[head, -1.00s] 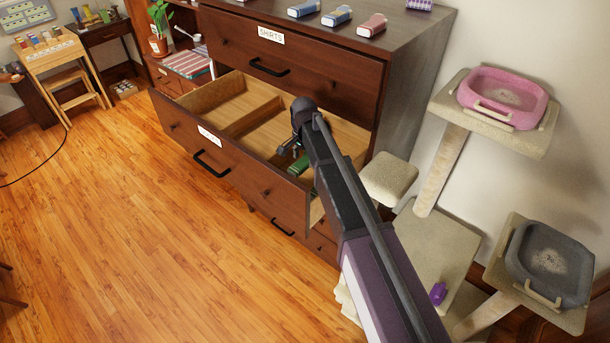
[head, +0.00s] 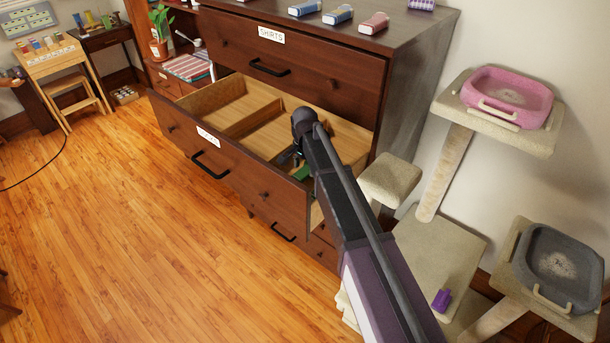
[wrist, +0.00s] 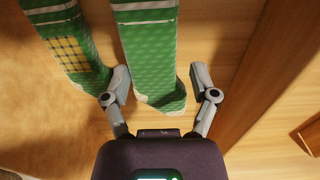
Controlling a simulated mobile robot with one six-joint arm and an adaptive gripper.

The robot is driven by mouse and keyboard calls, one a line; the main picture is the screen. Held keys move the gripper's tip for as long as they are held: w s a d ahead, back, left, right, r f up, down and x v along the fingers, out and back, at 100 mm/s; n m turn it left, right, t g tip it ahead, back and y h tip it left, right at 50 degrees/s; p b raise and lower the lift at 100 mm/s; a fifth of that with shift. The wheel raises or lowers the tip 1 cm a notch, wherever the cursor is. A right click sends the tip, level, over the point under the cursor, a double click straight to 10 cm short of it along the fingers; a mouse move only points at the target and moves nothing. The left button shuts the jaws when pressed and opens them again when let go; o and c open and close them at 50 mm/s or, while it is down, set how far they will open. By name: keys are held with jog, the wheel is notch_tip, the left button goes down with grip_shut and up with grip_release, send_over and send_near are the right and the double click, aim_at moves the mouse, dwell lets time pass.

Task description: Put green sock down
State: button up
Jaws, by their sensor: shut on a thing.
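A green sock (wrist: 150,50) with dotted texture and pale bands is between the two fingers of my gripper (wrist: 160,78) in the wrist view. My gripper is shut on it. A second green sock (wrist: 70,40) with a yellow checked patch lies just left of it, beside the left finger. In the head view, a bit of green sock (head: 302,172) shows below my gripper (head: 290,157), inside the right part of the open drawer (head: 238,104). My arm hides much of that part. Whether the held sock touches the drawer floor I cannot tell.
The drawer has wooden dividers, and its left compartments look empty. The dresser's shirts drawer (head: 320,75) above is shut. A cat tree (head: 440,250) with pink (head: 510,95) and grey (head: 560,265) beds stands to the right.

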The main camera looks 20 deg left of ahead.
aim_at(304, 169)
jog(key=shift+f+b, duration=0.65)
jog(key=shift+f, duration=0.3)
jog(key=shift+f, duration=0.15)
jog(key=o, duration=0.9)
jog(key=shift+o, duration=0.2)
notch_tip(304, 169, up, 12)
jog(key=p, duration=1.2)
jog(key=shift+r, duration=0.2)
